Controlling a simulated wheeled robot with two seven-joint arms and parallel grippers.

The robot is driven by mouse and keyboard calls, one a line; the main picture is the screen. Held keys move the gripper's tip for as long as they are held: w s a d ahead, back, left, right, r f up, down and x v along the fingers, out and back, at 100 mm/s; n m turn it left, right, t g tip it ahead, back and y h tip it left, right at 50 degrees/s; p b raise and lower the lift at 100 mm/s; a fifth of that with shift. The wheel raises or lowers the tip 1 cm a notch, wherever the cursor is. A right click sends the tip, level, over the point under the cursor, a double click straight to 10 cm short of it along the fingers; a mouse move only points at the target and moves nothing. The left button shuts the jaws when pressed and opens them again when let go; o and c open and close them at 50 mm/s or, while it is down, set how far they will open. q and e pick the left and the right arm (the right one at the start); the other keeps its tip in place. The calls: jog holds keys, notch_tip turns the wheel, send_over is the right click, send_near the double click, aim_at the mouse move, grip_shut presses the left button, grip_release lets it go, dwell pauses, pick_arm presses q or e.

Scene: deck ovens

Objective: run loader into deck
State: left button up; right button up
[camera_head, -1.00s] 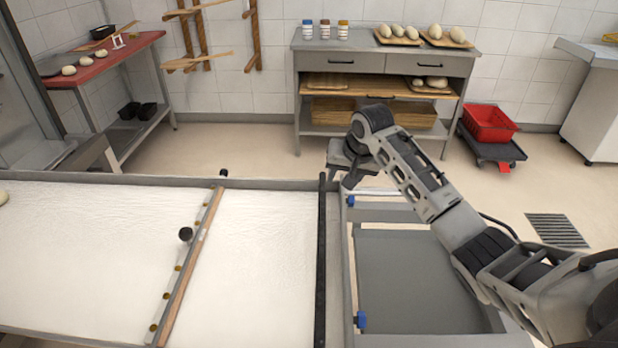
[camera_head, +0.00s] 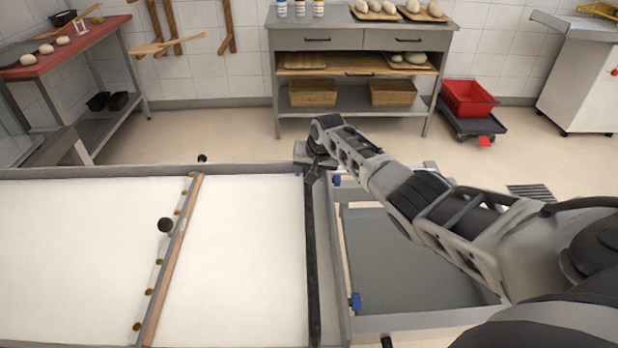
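The loader (camera_head: 250,255) lies in front of me, a long white belt in a grey metal frame. A wooden strip (camera_head: 172,262) with brass studs and a dark knob (camera_head: 166,225) crosses the belt. A black bar (camera_head: 313,265) runs along the belt's right end. My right arm reaches in from the right, and its gripper (camera_head: 316,165) is at the far end of the black bar, by the frame's far corner. The fingers are small and partly hidden, so I cannot tell whether they are open or touch the bar. My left gripper is out of view. The deck oven cannot be made out.
Right of the belt is a grey frame with a dark panel (camera_head: 405,262) and blue clips (camera_head: 355,302). Behind stand a workbench (camera_head: 360,40) with dough and baskets, a red crate (camera_head: 468,98) on a dolly, and a red-topped table (camera_head: 65,45). The floor between is clear.

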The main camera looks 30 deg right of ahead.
jog(key=shift+b+x, duration=0.3)
jog(key=shift+x, duration=0.6)
grip_shut()
